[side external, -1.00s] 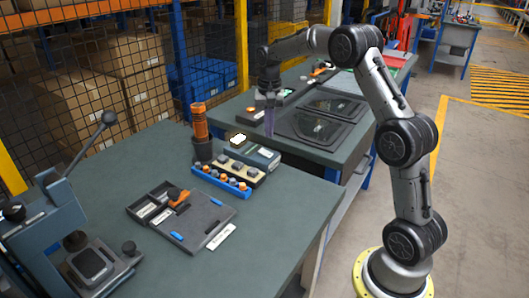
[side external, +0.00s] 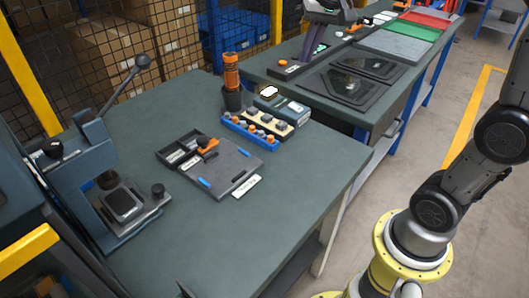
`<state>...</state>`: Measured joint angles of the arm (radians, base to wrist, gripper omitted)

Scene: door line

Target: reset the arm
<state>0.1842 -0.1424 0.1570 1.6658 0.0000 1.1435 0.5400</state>
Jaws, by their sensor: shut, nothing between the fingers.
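My gripper (side external: 318,38) shows at the top edge of the side external view, above the far bench. It is dark with a purplish edge, and the upper part is cut off by the frame. It is shut and empty, and apart from the objects on the near bench. My arm rises from its yellow base at the right and leaves the frame at the right edge, so most of its links are hidden.
The near bench (side external: 310,190) holds a lever press (side external: 120,200), a grey tray (side external: 228,172), a blue rack of small parts (side external: 250,133) and an orange-handled tool (side external: 231,72). The far bench has black panels (side external: 345,90). Floor between bench and base is clear.

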